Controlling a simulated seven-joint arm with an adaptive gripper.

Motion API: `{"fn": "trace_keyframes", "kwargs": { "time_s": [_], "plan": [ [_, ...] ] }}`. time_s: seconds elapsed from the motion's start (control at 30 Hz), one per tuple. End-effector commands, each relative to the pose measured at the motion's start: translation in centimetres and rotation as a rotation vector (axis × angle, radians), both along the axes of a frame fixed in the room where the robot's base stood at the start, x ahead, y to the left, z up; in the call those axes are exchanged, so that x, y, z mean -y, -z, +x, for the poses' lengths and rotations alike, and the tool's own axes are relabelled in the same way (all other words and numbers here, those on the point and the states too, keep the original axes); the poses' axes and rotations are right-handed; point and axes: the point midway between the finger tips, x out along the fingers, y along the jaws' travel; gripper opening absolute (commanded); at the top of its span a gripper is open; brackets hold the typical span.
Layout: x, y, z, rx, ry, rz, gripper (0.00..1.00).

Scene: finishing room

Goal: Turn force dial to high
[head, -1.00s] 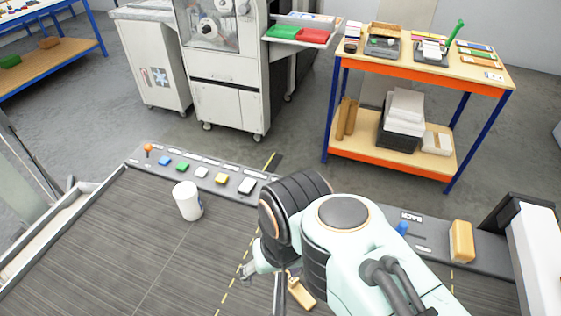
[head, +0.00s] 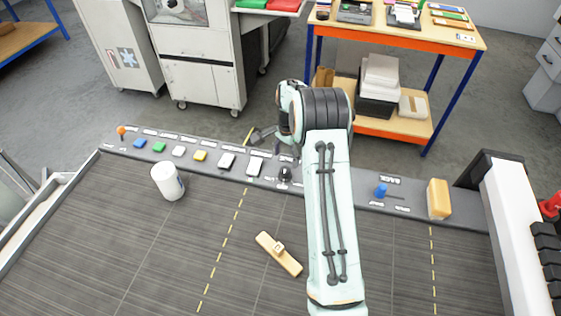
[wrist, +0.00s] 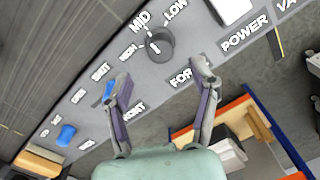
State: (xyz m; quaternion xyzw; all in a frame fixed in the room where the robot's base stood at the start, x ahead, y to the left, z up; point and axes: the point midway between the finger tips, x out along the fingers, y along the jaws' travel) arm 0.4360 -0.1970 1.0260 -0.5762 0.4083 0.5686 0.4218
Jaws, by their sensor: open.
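The force dial (wrist: 160,44) is a dark round knob on the grey control strip in the wrist view, with the labels HIGH, MID and LOW around it. A pale mark shows on it, but I cannot tell exactly which label it points to. It also shows in the head view as a black knob (head: 285,174), left of my arm. My gripper (wrist: 163,69) is open and empty in the wrist view, its two fingers spread on either side below the dial. In the head view my gripper (head: 264,134) is partly visible near the strip's far edge.
Coloured buttons and a white cup (head: 167,182) are to the left. A blue knob (head: 381,190) and tan block (head: 438,199) are to the right. A wooden tool (head: 279,254) lies on the dark surface. A shelf table (head: 435,44) stands behind.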

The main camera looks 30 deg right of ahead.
Motion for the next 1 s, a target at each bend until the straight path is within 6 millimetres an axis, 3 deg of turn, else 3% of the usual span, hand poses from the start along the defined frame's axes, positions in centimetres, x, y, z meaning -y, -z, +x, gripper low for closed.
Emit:
{"fn": "trace_keyframes", "kwargs": {
  "time_s": [0.4, 0.73, 0.9, 0.93, 1.0],
  "plan": [
    [0.1, 5.6, 0.1, 0.003, 0.001, -0.001, 0.6],
    [0.1, 6.2, 0.1, 0.004, 0.001, -0.002, 0.6],
    [0.1, 6.2, 0.1, 0.003, 0.001, -0.001, 0.07],
    [0.1, 6.2, 0.1, 0.003, 0.001, -0.001, 0.0],
    [0.1, 6.2, 0.1, 0.003, 0.001, -0.001, 0.0]
  ]
}}
